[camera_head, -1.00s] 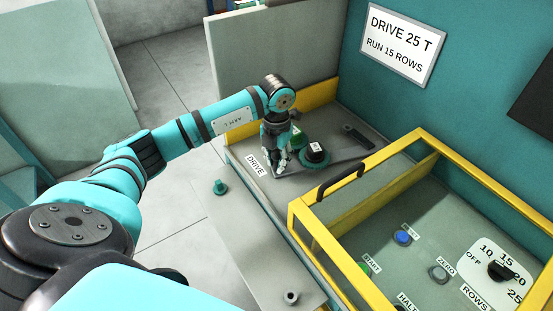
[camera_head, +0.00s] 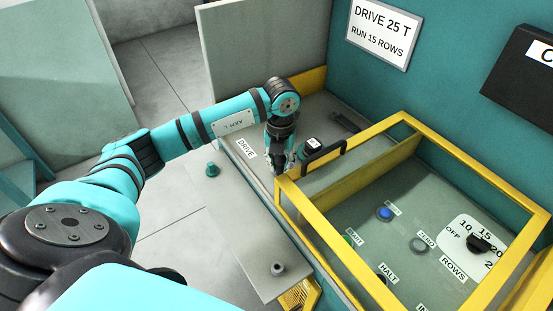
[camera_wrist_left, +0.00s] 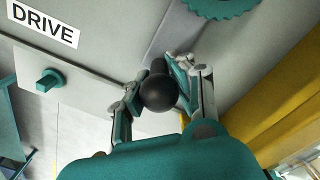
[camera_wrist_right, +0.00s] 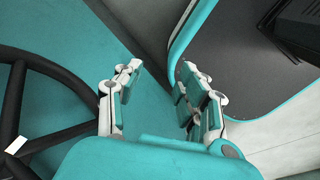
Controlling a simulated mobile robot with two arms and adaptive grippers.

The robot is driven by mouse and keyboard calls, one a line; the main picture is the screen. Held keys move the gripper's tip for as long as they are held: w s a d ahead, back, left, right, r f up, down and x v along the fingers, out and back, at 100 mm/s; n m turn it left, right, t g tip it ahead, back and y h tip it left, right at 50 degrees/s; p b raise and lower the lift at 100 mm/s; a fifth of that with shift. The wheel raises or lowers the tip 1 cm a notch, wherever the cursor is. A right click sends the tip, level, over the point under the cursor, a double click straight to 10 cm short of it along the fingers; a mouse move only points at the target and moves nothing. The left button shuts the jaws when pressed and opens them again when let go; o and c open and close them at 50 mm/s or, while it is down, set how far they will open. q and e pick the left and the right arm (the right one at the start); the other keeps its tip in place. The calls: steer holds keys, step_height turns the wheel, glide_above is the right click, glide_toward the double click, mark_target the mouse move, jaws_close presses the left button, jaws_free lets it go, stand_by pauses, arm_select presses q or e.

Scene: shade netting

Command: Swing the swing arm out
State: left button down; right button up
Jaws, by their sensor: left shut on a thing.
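The swing arm (camera_wrist_left: 172,38) is a flat grey bar in the left wrist view, running up from a round black knob (camera_wrist_left: 158,92). My left gripper (camera_head: 277,165) is shut on this knob, with one finger on each side of it; the knob also sits between the fingertips (camera_wrist_left: 153,80) in the wrist view. In the head view the gripper is beside the near corner of the yellow guard frame, and most of the swing arm is hidden. Part of a teal gear (camera_wrist_left: 222,7) shows beyond the bar. My right gripper (camera_wrist_right: 160,75) is open and empty, seen only in its wrist view.
The yellow guard frame (camera_head: 345,240) with a black handle (camera_head: 325,160) stands close to the right of my left gripper. A grey panel with a teal knob (camera_head: 212,170) lies to the left. A DRIVE label (camera_head: 244,149) is beside the gripper. A black wheel (camera_wrist_right: 20,110) is near my right gripper.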

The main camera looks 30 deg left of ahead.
arm_select(q)
steer(key=shift+d, duration=0.15)
steer(key=c, duration=1.5)
jaws_free()
steer(key=o, duration=0.5)
steer(key=shift+s+d, duration=0.1)
steer(key=shift+d, duration=0.05)
steer(key=shift+c, duration=0.2)
steer(key=shift+o, duration=0.4)
steer(key=shift+r, duration=0.5)
step_height(320, 180, up, 11)
steer(key=shift+r, duration=0.1)
arm_select(e)
steer(key=a, duration=0.1)
steer(key=w+a, duration=0.1)
steer(key=shift+a, duration=0.3)
